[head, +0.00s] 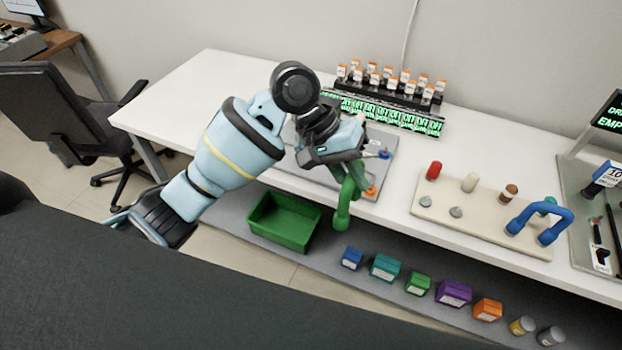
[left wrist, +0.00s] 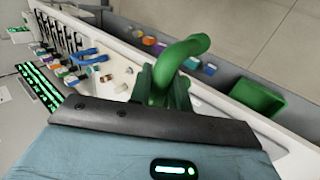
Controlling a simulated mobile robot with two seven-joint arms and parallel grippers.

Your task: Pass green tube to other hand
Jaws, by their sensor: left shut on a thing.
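The green tube (head: 343,212) is a thick bent piece. My left gripper (head: 352,172) is shut on it and holds it near the front edge of the white table (head: 180,93). In the head view the lower end of the tube hangs down beside the gripper, and the upper part is hidden by the gripper and wrist. In the left wrist view the tube (left wrist: 183,57) rises from between the fingers (left wrist: 170,92) and curves over to the right. My right gripper is in neither view.
A blue bent tube (head: 540,216) stands on a beige board (head: 480,222) with several pegs. A rack of orange-capped vials (head: 390,82) stands at the back. A green bin (head: 283,222) and several coloured boxes sit on the lower shelf. The table's left part is clear.

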